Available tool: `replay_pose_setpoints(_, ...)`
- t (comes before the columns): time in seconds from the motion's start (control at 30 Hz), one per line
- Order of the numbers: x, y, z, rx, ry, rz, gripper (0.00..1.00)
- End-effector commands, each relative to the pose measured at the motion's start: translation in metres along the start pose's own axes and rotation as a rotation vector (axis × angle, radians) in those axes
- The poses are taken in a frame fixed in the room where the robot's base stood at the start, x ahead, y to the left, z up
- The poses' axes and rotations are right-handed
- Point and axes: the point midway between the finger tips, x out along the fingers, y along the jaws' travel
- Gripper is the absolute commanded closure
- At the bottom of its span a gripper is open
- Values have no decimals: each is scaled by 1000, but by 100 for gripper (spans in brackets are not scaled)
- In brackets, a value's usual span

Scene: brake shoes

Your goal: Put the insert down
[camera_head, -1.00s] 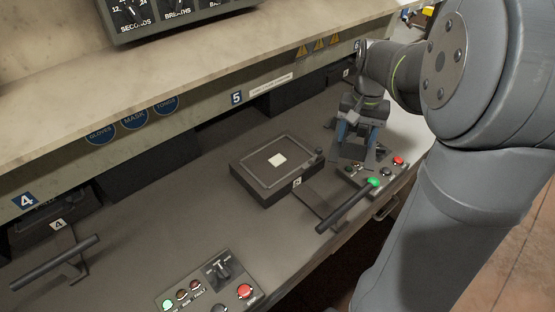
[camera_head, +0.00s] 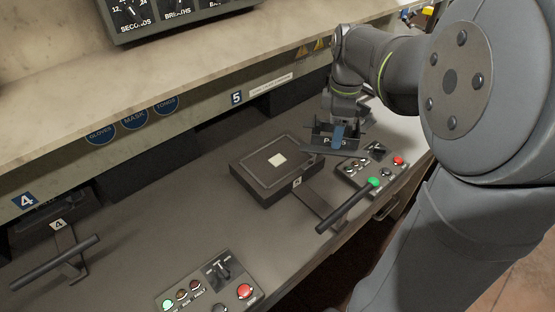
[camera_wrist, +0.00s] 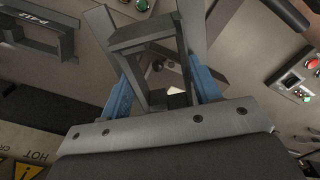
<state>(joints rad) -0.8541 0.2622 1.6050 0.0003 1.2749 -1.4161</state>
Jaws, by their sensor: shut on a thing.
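The insert (camera_head: 320,141) is a dark metal piece with upright plates and a pale "P" marking, partly hidden by my gripper. My gripper (camera_head: 339,133), with blue fingertips, is shut on it above the bench, right of the square block. In the wrist view the insert (camera_wrist: 150,38) shows as a dark frame between the blue fingers of my gripper (camera_wrist: 162,92). I cannot tell whether its underside touches anything.
A square dark block (camera_head: 250,178) with a pale patch on top and a handle (camera_head: 347,207) stands mid-bench. A button panel (camera_head: 366,175) lies just below the insert, right of the block. A marble-like shelf (camera_head: 200,65) overhangs behind.

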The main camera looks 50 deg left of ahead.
Motion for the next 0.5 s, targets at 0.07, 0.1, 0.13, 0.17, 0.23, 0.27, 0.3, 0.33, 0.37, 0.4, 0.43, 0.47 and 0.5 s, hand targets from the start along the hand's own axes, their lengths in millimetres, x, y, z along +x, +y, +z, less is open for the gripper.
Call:
replay_pose_setpoints(0.07, -3, -2, -5, -133, 0, 2, 80)
replay_pose_setpoints(0.1, -5, -3, -7, -201, 0, 2, 80)
replay_pose_setpoints(0.13, -6, -4, -8, -251, 0, 2, 80)
replay_pose_setpoints(0.17, -6, -5, -10, -303, 0, 2, 80)
replay_pose_setpoints(0.23, -9, -7, -13, -419, 0, 1, 80)
replay_pose_setpoints(0.27, -10, -8, -14, -468, 0, 1, 80)
replay_pose_setpoints(0.3, -11, -9, -16, -529, 0, 1, 80)
replay_pose_setpoints(0.33, -12, -10, -18, -573, 0, 1, 80)
replay_pose_setpoints(0.37, -13, -11, -19, -613, 0, 1, 80)
replay_pose_setpoints(0.4, -14, -12, -20, -663, 0, 1, 80)
replay_pose_setpoints(0.43, -14, -12, -21, -697, 0, 1, 80)
replay_pose_setpoints(0.47, -15, -13, -22, -728, 0, 2, 80)
replay_pose_setpoints(0.5, -15, -13, -22, -765, 0, 1, 80)
